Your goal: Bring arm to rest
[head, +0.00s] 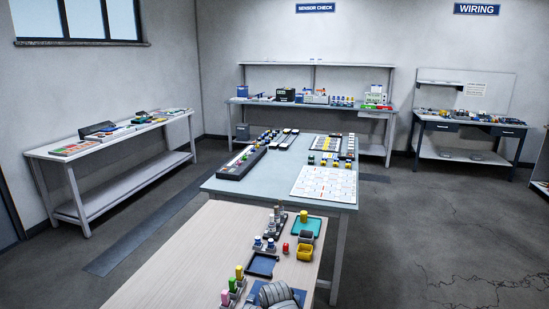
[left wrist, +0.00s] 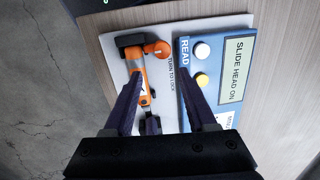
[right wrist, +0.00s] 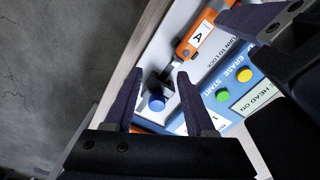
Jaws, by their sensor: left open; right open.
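In the left wrist view my left gripper (left wrist: 160,74) is open. Its fingers are on either side of an orange clamp-like part (left wrist: 144,68) on a white plate; whether they touch it is unclear. In the right wrist view my right gripper (right wrist: 160,74) is open, with a blue round knob (right wrist: 156,103) showing between its fingers. Neither jaw is closed on anything. Beside them is a blue panel (left wrist: 222,88) marked READ, with a display reading SLIDE HEAD ON; it also shows in the right wrist view (right wrist: 215,112). Neither gripper is clearly visible in the head view.
Dark finger-like parts (right wrist: 255,22) lie close to my right gripper. Floor is open at right.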

